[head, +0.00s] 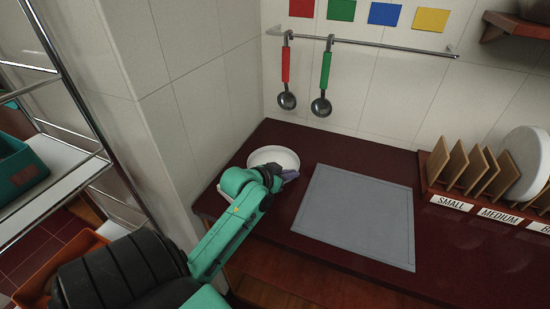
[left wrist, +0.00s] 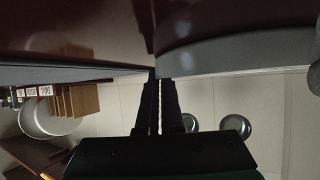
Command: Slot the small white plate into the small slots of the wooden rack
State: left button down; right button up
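The small white plate (head: 273,157) is at the left end of the dark red counter, by the wall corner. My left gripper (head: 287,175) is at its near right rim. In the left wrist view the fingers (left wrist: 159,85) are almost together, and a grey, shaded curved rim, seemingly the plate's (left wrist: 240,45), runs right from their tips. They look shut on this rim, though the contact is partly hidden. The wooden rack (head: 430,184) stands at the right, labelled SMALL and MEDIUM, with a third label cut off. My right gripper is not in view.
A big white plate (head: 525,165) stands in the rack; the small slots look empty. A grey mat (head: 357,215) lies flat mid-counter. Ladles with red (head: 286,70) and green (head: 325,75) handles hang from a wall rail. A white edge (head: 224,191) shows beside my left arm.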

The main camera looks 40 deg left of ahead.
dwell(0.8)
pick_arm(q)
notch_tip(320, 180, up, 20)
jog(key=p, duration=0.1)
jog(key=shift+f, duration=0.1)
dwell(0.6)
